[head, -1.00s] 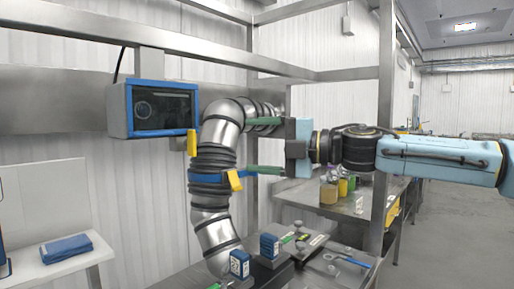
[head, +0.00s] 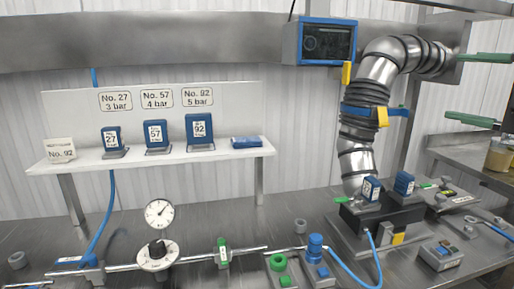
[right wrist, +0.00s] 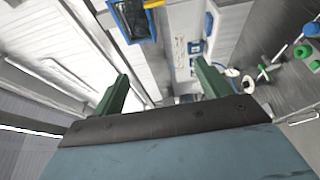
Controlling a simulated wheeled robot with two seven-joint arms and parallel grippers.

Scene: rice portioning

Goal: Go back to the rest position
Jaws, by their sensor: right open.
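My right gripper (head: 478,89) shows at the right edge of the head view. Its two green fingers are wide apart and point left, with nothing between them. The fingertips are close to the bent metal duct (head: 375,75) in this view; whether they touch it I cannot tell. In the right wrist view my right gripper (right wrist: 162,86) is also open and empty. My left gripper is in neither view.
A monitor (head: 322,42) hangs at the back. A white shelf (head: 262,149) holds blue numbered blocks. Below, the steel bench (head: 200,226) carries a gauge (head: 159,213), pipe and fittings. A black block (head: 385,216) with blue tags stands under the duct.

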